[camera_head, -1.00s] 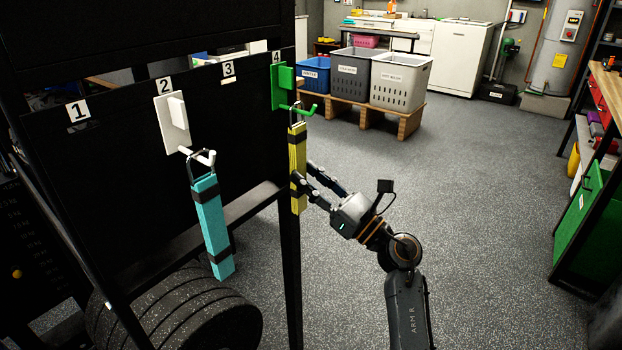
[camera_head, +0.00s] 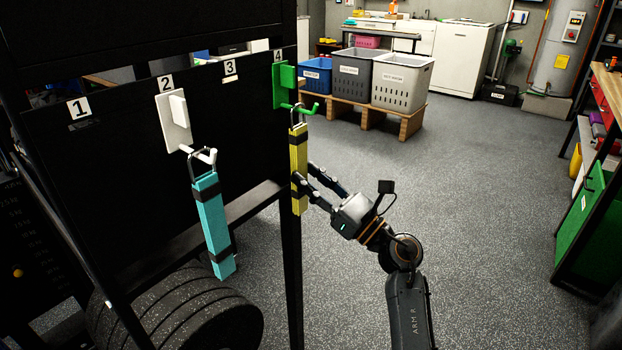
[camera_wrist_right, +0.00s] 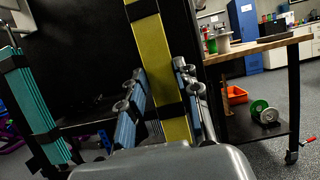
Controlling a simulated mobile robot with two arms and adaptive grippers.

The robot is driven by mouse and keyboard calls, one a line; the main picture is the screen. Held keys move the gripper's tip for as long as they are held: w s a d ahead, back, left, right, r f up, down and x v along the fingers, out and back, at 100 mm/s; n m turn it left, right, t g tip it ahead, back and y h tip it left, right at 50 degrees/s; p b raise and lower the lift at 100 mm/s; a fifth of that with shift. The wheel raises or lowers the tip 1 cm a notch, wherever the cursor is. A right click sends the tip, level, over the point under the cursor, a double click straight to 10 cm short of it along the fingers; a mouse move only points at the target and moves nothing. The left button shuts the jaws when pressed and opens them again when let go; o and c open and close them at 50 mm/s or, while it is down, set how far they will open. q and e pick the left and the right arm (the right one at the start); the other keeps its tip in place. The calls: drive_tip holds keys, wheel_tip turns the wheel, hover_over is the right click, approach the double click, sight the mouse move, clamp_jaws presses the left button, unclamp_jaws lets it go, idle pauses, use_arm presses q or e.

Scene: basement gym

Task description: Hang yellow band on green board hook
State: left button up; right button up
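The yellow band (camera_head: 299,152) is a long upright strip with black wraps and a metal loop at its top. It fills the space between my fingers in the right wrist view (camera_wrist_right: 158,65). The green board hook (camera_head: 285,88) is under number 4 on the black board. The band's loop overlaps the hook's peg; I cannot tell whether the peg passes through it. My right gripper (camera_head: 306,173) is shut on the band's lower half, one finger on each side; its fingers show in the wrist view (camera_wrist_right: 160,98). My left gripper is not in view.
A teal band (camera_head: 213,225) hangs from the white hook (camera_head: 174,122) under number 2. A black rack post (camera_head: 291,270) stands just below the yellow band. Black weight plates (camera_head: 205,315) lie low at the left. The floor (camera_head: 490,220) to the right is clear.

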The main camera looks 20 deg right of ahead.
drive_tip(key=o, duration=0.4)
